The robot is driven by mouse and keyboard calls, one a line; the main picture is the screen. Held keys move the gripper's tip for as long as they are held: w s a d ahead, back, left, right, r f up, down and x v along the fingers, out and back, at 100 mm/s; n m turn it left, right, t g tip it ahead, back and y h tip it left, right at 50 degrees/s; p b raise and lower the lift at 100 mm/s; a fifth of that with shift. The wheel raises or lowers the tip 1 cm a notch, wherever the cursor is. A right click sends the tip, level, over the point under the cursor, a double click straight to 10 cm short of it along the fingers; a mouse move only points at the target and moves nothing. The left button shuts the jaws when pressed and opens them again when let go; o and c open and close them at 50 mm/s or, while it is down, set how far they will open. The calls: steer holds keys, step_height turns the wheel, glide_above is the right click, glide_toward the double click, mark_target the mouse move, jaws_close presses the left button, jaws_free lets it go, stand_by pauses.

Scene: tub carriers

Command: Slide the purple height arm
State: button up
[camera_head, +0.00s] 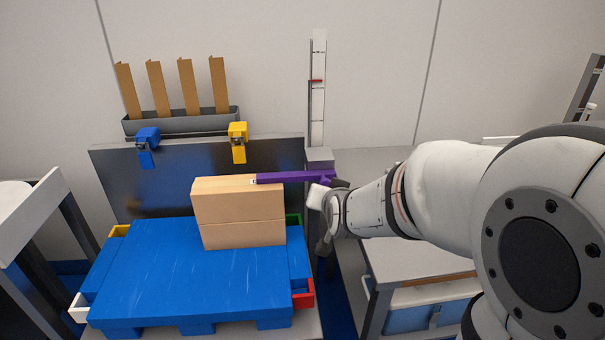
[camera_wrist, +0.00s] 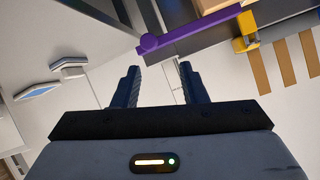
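The purple height arm (camera_head: 290,177) reaches left from a grey block by the tall white scale (camera_head: 319,110), its left tip at the top of the cardboard boxes (camera_head: 238,205). A red pointer (camera_head: 315,81) sits high on the scale. My gripper (camera_head: 328,190) is at the right end of the purple arm; its fingers are partly hidden there. In the wrist view my gripper (camera_wrist: 157,80) is open and empty. The purple arm (camera_wrist: 200,36) lies beyond the fingertips, its rounded end ahead of the gap. I see no contact.
The boxes stand on a blue pallet (camera_head: 160,275) with coloured corners. A dark panel behind carries a blue clamp (camera_head: 148,140) and a yellow clamp (camera_head: 238,142). A grey trough (camera_head: 180,122) holds upright brown strips. A table (camera_head: 415,258) stands right; a white-topped stand (camera_head: 30,215) stands left.

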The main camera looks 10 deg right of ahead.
mark_target(325, 184)
steer(key=shift+w+d+f+m+t+h+b, duration=0.5)
steer(key=shift+w+f+t+b, duration=0.65)
steer(key=shift+w, duration=1.2)
steer(key=shift+w+d+f+m+t+h+b, duration=0.5)
steer(key=shift+w+f+b, duration=0.7)
steer(key=shift+w+b, duration=0.95)
steer(key=shift+w+d+f+m+t+h+b, duration=0.25)
steer(key=shift+w+f+m+t+b, duration=0.65)
steer(key=shift+w, duration=1.6)
steer(key=shift+f+n+b, duration=0.3)
steer(key=shift+b, duration=0.15)
steer(key=shift+c, duration=0.6)
jaws_close()
